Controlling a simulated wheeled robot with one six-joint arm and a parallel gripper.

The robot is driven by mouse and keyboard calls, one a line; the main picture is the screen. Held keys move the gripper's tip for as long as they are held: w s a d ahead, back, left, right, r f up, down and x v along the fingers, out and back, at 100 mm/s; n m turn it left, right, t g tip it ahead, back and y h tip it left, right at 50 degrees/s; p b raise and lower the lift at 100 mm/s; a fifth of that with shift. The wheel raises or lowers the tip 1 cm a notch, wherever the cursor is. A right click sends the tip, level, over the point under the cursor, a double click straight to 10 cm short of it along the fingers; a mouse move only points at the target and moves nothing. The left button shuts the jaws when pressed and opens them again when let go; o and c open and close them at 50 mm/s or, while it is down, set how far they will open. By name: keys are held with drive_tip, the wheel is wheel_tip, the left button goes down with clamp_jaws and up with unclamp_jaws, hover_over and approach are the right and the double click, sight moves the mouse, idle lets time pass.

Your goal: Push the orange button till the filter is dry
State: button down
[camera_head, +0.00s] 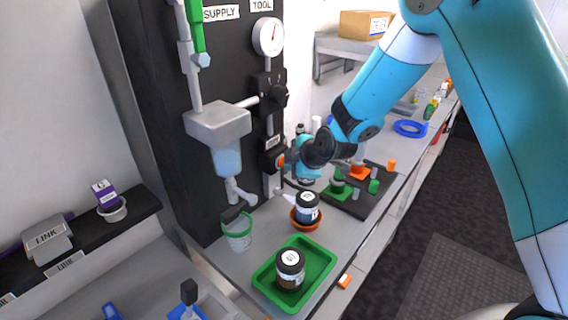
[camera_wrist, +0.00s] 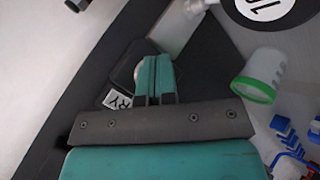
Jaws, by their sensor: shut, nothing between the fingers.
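The orange button (camera_head: 281,160) shows as a small orange patch on a black box on the dark panel, below a small label. My gripper (camera_head: 288,160) is at the button with its fingertips shut and empty; whether they touch or press it I cannot tell. In the wrist view the teal fingers (camera_wrist: 157,75) are together in front of the black box, whose label (camera_wrist: 118,99) reads "RY" in part; the button is hidden there. The filter (camera_head: 227,159), a translucent bluish bowl, hangs under a grey housing (camera_head: 218,122); I cannot tell whether it is wet.
A green-rimmed cup (camera_head: 237,234) stands below the filter drain. A gauge (camera_head: 268,37) is higher on the panel. A black board (camera_head: 336,206) with fittings lies behind.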

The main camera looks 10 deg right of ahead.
idle(0.3)
drive_tip(key=shift+s+d+b, duration=0.3)
drive_tip(key=shift+s+d, duration=0.2)
drive_tip(key=shift+s, duration=0.2)
drive_tip(key=shift+s+d+b, duration=0.45)
drive_tip(key=shift+s+d, duration=0.3)
drive_tip(key=shift+s, duration=0.25)
drive_tip(key=shift+s+d+b, duration=0.4)
drive_tip(key=shift+s+d, duration=0.35)
drive_tip(key=shift+s, duration=0.25)
